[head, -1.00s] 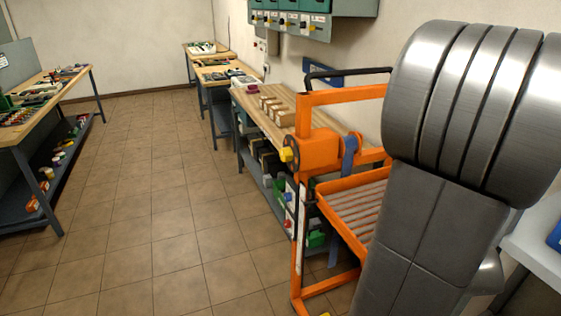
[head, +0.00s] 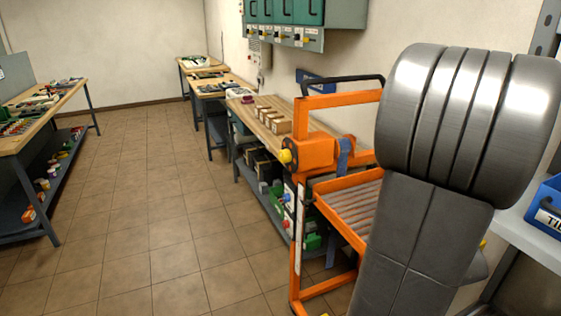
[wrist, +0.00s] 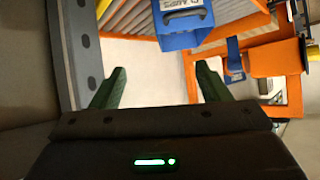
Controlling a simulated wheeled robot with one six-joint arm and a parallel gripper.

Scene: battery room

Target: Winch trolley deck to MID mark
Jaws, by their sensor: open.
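The orange winch trolley (head: 342,101) stands right of centre in the head view. Its orange-framed deck (head: 335,216) with grey slats sits partway up the frame, its right part hidden behind my arm. An orange winch housing with a yellow knob (head: 285,156) is on the trolley's upper left, and a blue strap (head: 344,155) hangs beside it. A white scale strip (head: 298,230) runs down the left post; its marks are too small to read. My gripper (wrist: 158,82) is open and empty in the wrist view. The slatted deck (wrist: 130,22) and orange frame show beyond its fingers.
A blue labelled bin (wrist: 183,25) is just beyond my fingers in the wrist view. Another blue bin (head: 547,215) sits on a shelf at the right. A wooden workbench (head: 278,117) with blocks stands behind the trolley. The tiled floor (head: 150,220) at left is clear.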

